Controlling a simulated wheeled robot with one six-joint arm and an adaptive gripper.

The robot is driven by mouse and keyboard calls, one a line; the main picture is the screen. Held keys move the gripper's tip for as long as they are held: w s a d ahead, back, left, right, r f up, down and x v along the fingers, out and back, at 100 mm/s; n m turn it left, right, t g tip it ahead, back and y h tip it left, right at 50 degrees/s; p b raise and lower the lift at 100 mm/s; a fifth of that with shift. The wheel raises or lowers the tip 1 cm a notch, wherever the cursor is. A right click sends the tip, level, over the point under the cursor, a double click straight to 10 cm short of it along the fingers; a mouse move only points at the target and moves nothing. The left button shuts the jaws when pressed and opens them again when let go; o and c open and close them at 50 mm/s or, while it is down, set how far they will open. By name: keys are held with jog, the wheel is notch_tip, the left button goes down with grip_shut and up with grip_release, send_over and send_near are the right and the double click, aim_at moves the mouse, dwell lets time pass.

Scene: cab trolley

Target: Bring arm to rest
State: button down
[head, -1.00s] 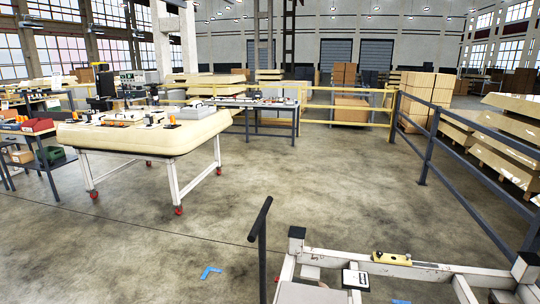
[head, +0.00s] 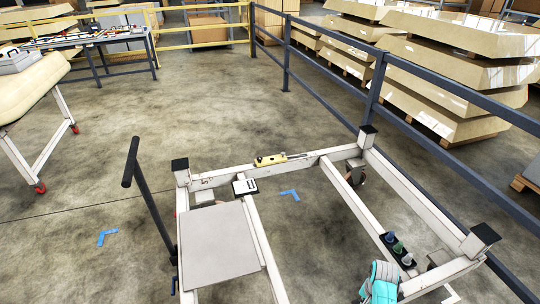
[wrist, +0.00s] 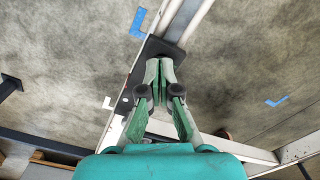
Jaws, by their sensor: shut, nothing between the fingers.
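My gripper (wrist: 157,72) shows in the wrist view, with green fingers closed together and nothing seen between them. It points down over the white trolley frame (wrist: 133,105), and a dark piece on the frame lies behind the fingertips. I cannot tell whether the fingers touch it. In the head view the white trolley frame (head: 225,175) stands at the front, with a grey flat panel (head: 217,243) on its left part.
A dark railing (head: 375,85) runs along the right. Open floor (head: 170,110) lies beyond.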

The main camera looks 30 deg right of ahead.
jog(key=shift+r, duration=0.1)
jog(key=s+a+f+n+t+h, duration=0.1)
jog(key=a+f+n+t+h, duration=0.15)
jog(key=a, duration=0.95)
jog(key=s+a+r+n+t, duration=0.45)
jog(key=a+r, duration=0.25)
jog(key=a, duration=0.4)
jog(key=s+a+r+n+t, duration=0.2)
jog(key=s+a+r, duration=0.1)
jog(key=r, duration=0.7)
jog(key=s+a+r+n+t+y, duration=0.1)
jog(key=s+a+r+n+t, duration=0.2)
jog(key=r, duration=0.7)
jog(key=s+a+r+n+t+y, duration=0.1)
jog(key=s+a+r+n+t, duration=0.1)
jog(key=r, duration=0.8)
jog(key=shift+s+a+n+t, duration=0.3)
jog(key=shift+s+a+t, duration=0.2)
jog(key=shift+s+a, duration=0.6)
